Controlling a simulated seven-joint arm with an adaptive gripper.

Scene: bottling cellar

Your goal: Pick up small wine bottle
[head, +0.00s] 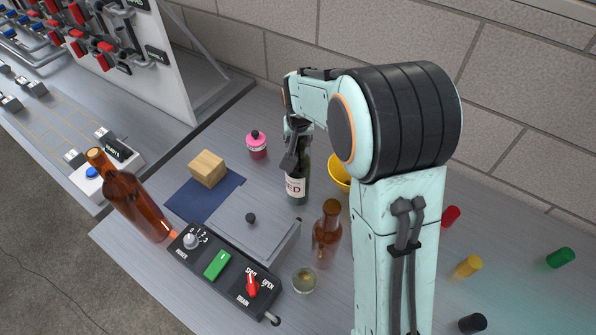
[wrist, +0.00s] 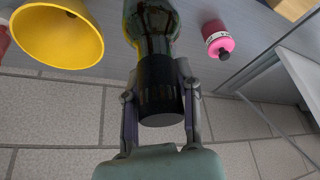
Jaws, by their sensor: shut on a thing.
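A dark green wine bottle (head: 297,184) with a white label reading "ED" in its visible part stands upright behind the grey box lid. My gripper (head: 293,152) comes from above and is shut on its neck. In the wrist view the bottle's dark cap (wrist: 160,95) sits between the two fingers of my gripper (wrist: 157,82). I cannot tell whether the bottle's base touches the table. A brown bottle (head: 327,236) stands nearer, and a larger amber bottle (head: 137,206) stands at the left.
A yellow bowl (head: 339,174) is close to the right of the held bottle, partly behind my arm. A pink jar (head: 257,146) and a wooden block (head: 208,169) on a blue mat (head: 182,204) are left. A control panel (head: 222,268) and glass (head: 304,281) are in front.

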